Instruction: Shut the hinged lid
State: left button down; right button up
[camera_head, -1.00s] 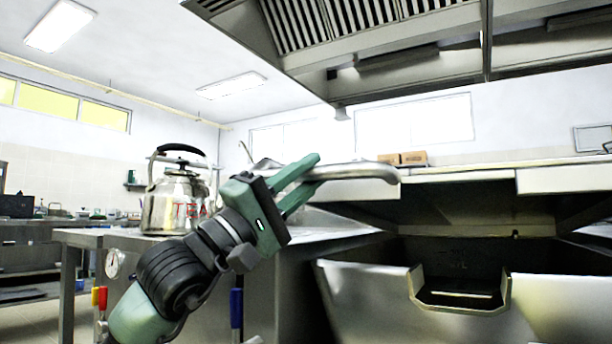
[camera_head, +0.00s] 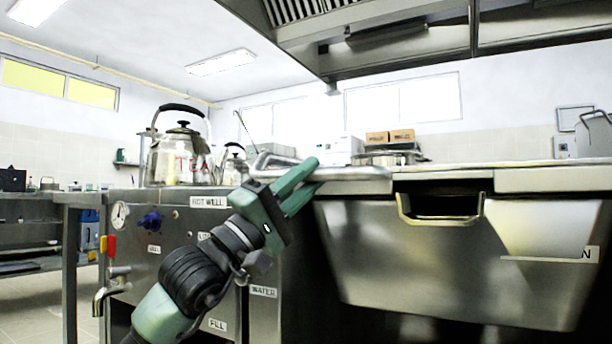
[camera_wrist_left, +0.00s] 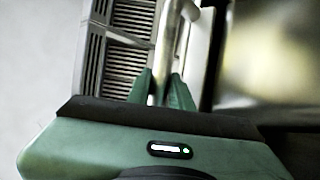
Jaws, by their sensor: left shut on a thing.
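The hinged lid (camera_head: 540,179) shows nearly edge-on in the head view, low and about level over a steel pan (camera_head: 400,265). Its front edge is close above the pan's rim; a dark strip shows above the pouring lip (camera_head: 440,212). A bent steel bar handle (camera_head: 355,173) runs along the lid's left front. My left gripper (camera_head: 313,174) is shut on this handle, near its left part. In the left wrist view the handle (camera_wrist_left: 167,45) passes between the fingers (camera_wrist_left: 165,90). The hinge is hidden. My right gripper is out of view.
A steel kettle marked TEA (camera_head: 180,155) stands on the counter to the left. Below it are a gauge (camera_head: 120,215), a tap (camera_head: 110,290) and a labelled front panel (camera_head: 208,202). Boxes (camera_head: 390,137) stand behind the lid. A hood (camera_head: 400,40) hangs overhead.

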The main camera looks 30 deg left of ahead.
pick_arm(q)
jog(key=shift+w+d+f, duration=0.25)
jog(key=shift+w+f, duration=0.05)
jog(key=shift+f, duration=0.35)
jog(key=c, duration=1.3)
grip_release()
jog(key=shift+f, duration=0.1)
jog(key=shift+o, duration=0.2)
jog(key=shift+a, duration=0.1)
jog(key=shift+a+r, duration=0.1)
jog(key=shift+r, duration=0.15)
jog(key=shift+s+a, duration=0.1)
jog(key=v, duration=0.7)
jog(key=shift+s+f, duration=0.25)
jog(key=shift+p, duration=0.3)
